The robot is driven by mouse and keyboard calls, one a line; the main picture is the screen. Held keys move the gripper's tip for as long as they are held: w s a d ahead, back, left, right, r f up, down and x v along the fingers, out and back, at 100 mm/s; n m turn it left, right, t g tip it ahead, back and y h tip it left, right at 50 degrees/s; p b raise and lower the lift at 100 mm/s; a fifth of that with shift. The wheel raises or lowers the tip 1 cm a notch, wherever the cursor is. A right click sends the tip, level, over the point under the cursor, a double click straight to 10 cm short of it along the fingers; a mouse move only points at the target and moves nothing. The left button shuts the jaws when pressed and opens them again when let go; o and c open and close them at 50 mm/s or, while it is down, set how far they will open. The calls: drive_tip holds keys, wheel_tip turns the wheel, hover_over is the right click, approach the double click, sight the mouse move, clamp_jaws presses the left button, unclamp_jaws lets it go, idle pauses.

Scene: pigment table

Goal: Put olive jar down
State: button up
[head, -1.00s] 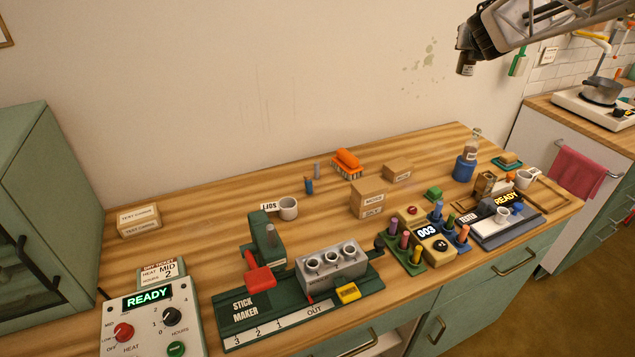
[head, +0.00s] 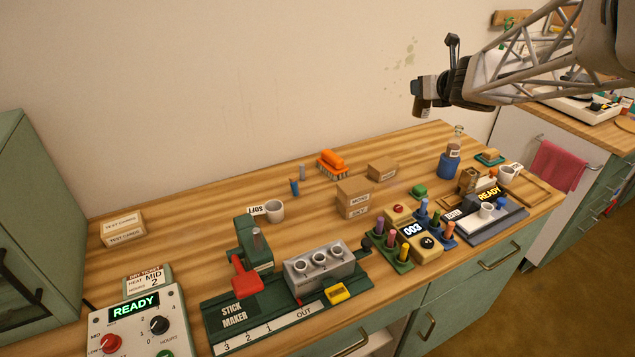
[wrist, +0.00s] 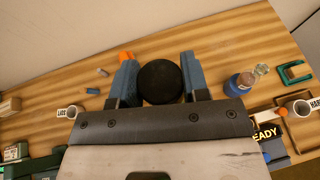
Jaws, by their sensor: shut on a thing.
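My gripper (head: 421,95) is up at the right in the head view, in the air above the back of the table. It is shut on a small jar (head: 422,108), which hangs upright with a pale label on its brownish side. I take it for the olive jar; its contents are too small to tell. In the wrist view, its round black lid (wrist: 160,82) sits between the two blue fingers of my gripper (wrist: 159,78), and the lid hides the jar's body.
On the wooden table (head: 170,260) stand cardboard boxes (head: 354,198), an orange brush (head: 332,162), a SOFT cup (head: 274,211), a blue-based bottle (head: 449,163), a stick maker (head: 250,300) and a peg tray (head: 393,256). Bare wood shows along the back, right of the brush.

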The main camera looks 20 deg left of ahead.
drive_tip(key=s+a+f+n+g+y, duration=0.2)
drive_tip(key=s+a+f+n+g, duration=0.2)
drive_tip(key=s+a+f, duration=0.4)
drive_tip(key=s+a+f+n+g+y, duration=0.3)
drive_tip(key=s+a+f, duration=0.6)
drive_tip(key=s+a, duration=0.5)
drive_tip(key=a+n+g, duration=0.1)
drive_tip(key=a, duration=0.2)
drive_tip(key=shift+f+n+y, duration=0.3)
drive_tip(key=shift+f, duration=0.1)
wheel_tip(320, 180, down, 6)
drive_tip(key=shift+f, duration=1.9)
